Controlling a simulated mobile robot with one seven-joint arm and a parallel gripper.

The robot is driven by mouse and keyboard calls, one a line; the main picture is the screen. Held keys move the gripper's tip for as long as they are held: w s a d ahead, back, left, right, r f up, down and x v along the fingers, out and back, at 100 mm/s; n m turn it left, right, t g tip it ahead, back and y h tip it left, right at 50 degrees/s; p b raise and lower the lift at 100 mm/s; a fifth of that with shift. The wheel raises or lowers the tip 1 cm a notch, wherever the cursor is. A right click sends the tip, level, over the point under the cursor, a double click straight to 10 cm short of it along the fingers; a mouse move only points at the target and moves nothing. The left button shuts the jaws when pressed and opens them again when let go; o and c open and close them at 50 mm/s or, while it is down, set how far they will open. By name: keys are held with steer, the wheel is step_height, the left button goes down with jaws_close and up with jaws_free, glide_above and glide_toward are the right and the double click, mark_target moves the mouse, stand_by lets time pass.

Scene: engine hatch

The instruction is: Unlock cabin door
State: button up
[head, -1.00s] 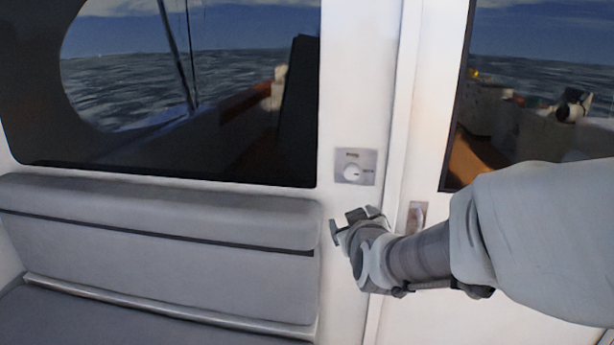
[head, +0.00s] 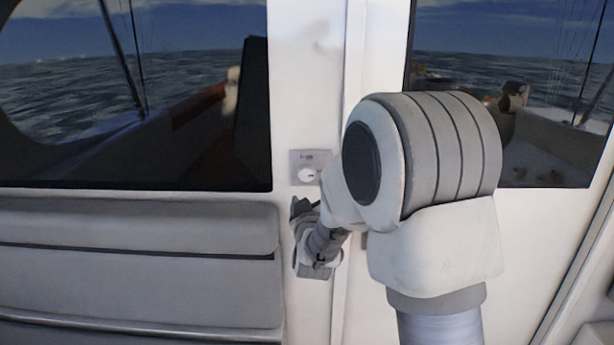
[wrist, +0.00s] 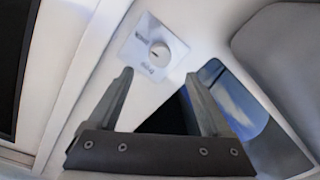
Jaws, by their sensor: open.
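The lock plate (head: 299,157) with a round white knob (head: 307,175) is on the white door post, left of the cabin door. In the wrist view the knob (wrist: 159,52) sits on its light plate (wrist: 142,30), beyond and between the fingertips. My gripper (head: 299,208) is just below the lock in the head view. In the wrist view my gripper (wrist: 158,82) has its two fingers spread apart with nothing between them. It appears apart from the knob. The white cabin door (head: 375,60) appears closed; its handle is mostly hidden behind my arm.
A grey cushioned bench (head: 130,270) stands left of the post, under a dark window (head: 110,150). The door has a window (head: 540,150) on the right. My arm covers much of the door.

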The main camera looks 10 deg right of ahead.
mark_target(307, 177)
steer(key=w, duration=0.3)
steer(key=w+d+p, duration=0.1)
steer(key=w, duration=0.5)
steer(key=shift+w+d, duration=0.2)
steer(key=shift+w, duration=0.1)
jaws_close()
